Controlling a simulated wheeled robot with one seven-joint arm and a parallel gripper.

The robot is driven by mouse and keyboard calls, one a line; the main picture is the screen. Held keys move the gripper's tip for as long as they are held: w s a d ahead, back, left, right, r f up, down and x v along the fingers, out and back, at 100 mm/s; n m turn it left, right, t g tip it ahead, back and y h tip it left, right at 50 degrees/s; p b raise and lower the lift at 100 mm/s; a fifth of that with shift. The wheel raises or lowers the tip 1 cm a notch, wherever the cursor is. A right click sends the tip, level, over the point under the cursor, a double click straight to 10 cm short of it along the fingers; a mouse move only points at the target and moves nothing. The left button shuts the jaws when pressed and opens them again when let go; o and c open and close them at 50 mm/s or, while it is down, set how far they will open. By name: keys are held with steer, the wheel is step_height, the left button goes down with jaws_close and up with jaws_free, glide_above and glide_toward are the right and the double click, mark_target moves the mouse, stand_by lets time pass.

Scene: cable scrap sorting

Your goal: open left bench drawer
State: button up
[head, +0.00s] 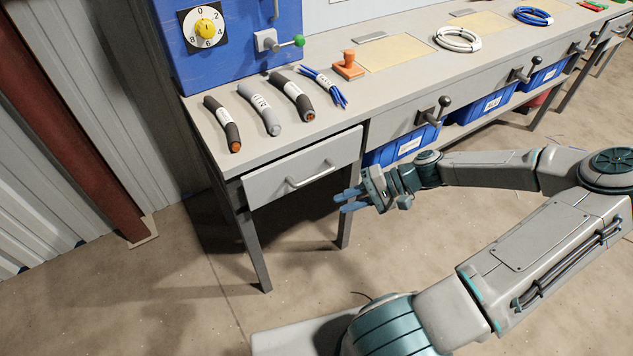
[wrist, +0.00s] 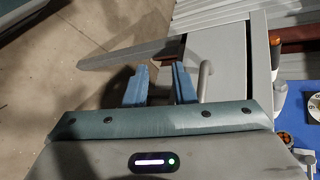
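The left bench drawer (head: 275,181) has a plain grey front below the left end of the bench top, and looks shut or nearly so. Its bar handle (head: 312,175) is light grey. My gripper (head: 347,200) is in front of the bench, right of the handle in the head view, with its blue fingers parted and nothing between them. In the wrist view the open gripper (wrist: 160,84) shows both fingers, and the handle (wrist: 205,80) lies just right of the right finger, outside the gap. I cannot tell whether finger and handle touch.
Cable pieces (head: 260,109) lie on the bench top (head: 300,136) above the drawer. A blue machine (head: 240,60) with a dial stands behind them. A bench leg (head: 254,245) stands below the drawer. Blue bins (head: 403,145) sit under the bench. The floor in front is clear.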

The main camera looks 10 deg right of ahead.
mark_target(322, 176)
steer(key=w+d+r+m+t+y+b, duration=0.2)
steer(key=w+d+t, duration=0.1)
steer(key=d+t, duration=0.3)
steer(key=b+x, duration=0.1)
steer(key=x, duration=1.2)
steer(key=shift+w+a+r, duration=0.1)
steer(key=shift+w, duration=0.05)
jaws_close()
